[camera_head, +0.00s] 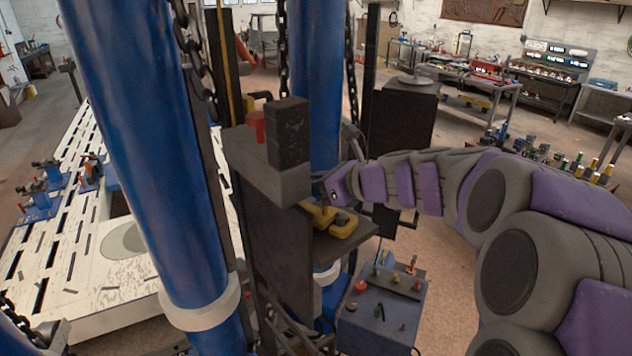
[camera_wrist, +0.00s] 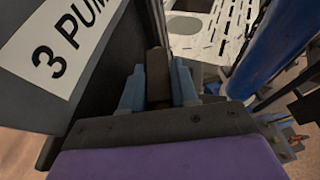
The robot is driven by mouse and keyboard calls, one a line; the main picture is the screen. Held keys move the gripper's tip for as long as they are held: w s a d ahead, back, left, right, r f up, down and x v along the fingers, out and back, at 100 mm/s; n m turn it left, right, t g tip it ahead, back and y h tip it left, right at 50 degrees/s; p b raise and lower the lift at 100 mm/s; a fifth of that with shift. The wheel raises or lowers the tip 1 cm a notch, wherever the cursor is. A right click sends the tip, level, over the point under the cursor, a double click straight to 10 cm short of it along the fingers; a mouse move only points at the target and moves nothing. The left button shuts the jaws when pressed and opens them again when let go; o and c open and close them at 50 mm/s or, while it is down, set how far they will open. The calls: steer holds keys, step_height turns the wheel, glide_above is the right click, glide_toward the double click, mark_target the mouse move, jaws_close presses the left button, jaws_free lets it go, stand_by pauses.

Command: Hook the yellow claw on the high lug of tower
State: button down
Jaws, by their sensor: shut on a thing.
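A yellow claw-like piece (camera_head: 347,226) shows in the head view at a small tan ledge (camera_head: 352,243) on the right side of a dark upright. My gripper (camera_head: 324,201) is just above and left of it, its tips partly hidden. In the wrist view my gripper (camera_wrist: 158,90) has its blue fingers closed on a dark brown piece (camera_wrist: 157,72). I cannot tell whether that piece belongs to the yellow claw. The dark upright (camera_head: 262,220) carries a black block (camera_head: 288,130) and a red peg (camera_head: 257,126) on top. Which part is the high lug is unclear.
Blue columns (camera_head: 150,150) and hanging chains stand close to the upright. A control box (camera_head: 382,308) with coloured knobs is below my gripper. A white slotted table (camera_head: 75,250) lies at left. A label (camera_wrist: 66,48) is close on the left in the wrist view.

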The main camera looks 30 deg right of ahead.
steer(key=c, duration=1)
jaws_free()
steer(key=shift+a+r, duration=0.1)
steer(key=shift+a, duration=0.15)
steer(key=shift+o, duration=1.1)
steer(key=shift+d, duration=0.85)
steer(key=b+v, duration=0.1)
steer(key=v, duration=1.6)
